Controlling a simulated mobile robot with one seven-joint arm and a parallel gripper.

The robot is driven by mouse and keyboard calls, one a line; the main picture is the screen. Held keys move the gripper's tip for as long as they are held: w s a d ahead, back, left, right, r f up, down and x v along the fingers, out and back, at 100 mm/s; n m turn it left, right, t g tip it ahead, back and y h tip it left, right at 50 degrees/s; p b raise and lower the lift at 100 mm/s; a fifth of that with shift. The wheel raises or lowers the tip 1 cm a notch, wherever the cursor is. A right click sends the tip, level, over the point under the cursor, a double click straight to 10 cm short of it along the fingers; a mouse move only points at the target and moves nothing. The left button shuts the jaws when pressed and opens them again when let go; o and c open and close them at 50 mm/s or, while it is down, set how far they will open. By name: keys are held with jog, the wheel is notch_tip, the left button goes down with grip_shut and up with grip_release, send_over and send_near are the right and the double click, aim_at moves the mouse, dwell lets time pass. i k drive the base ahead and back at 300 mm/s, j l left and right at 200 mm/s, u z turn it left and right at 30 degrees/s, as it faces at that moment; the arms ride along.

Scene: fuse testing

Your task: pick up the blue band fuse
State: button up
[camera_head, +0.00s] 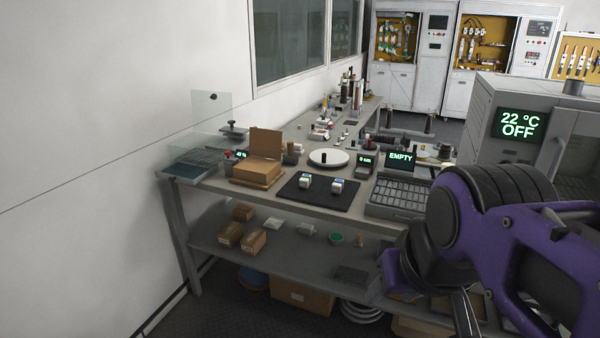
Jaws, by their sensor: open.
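Two small pale block-like pieces, a left one (306,181) and a right one (337,187), stand apart on a black mat (322,201) on the near workbench. They show small coloured markings, but they are too small for me to tell which, if either, is the blue band fuse. A small dark upright piece (324,158) stands on the round white plate (342,154) behind the mat. My purple and black arm fills the lower right, in front of the bench. I cannot make out my gripper's fingertips in this view.
A grey oven (520,95) reads 22 °C OFF. Small boxes (253,242) lie on the lower shelf (215,247). Dark floor lies at front left.

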aim_at(338, 185)
jog(key=i+j, duration=0.2)
jog(key=j, duration=0.15)
jog(key=i+j, duration=0.15)
jog(key=j, duration=0.15)
jog(key=i+j, duration=0.2)
jog(key=j, duration=0.15)
jog(key=i+j, duration=0.2)
jog(key=j+z, duration=0.1)
jog(key=z, duration=0.25)
jog(key=j+z, duration=0.15)
jog(key=z, duration=0.2)
jog(key=j+z, duration=0.15)
jog(key=z, duration=0.25)
jog(key=i, duration=0.05)
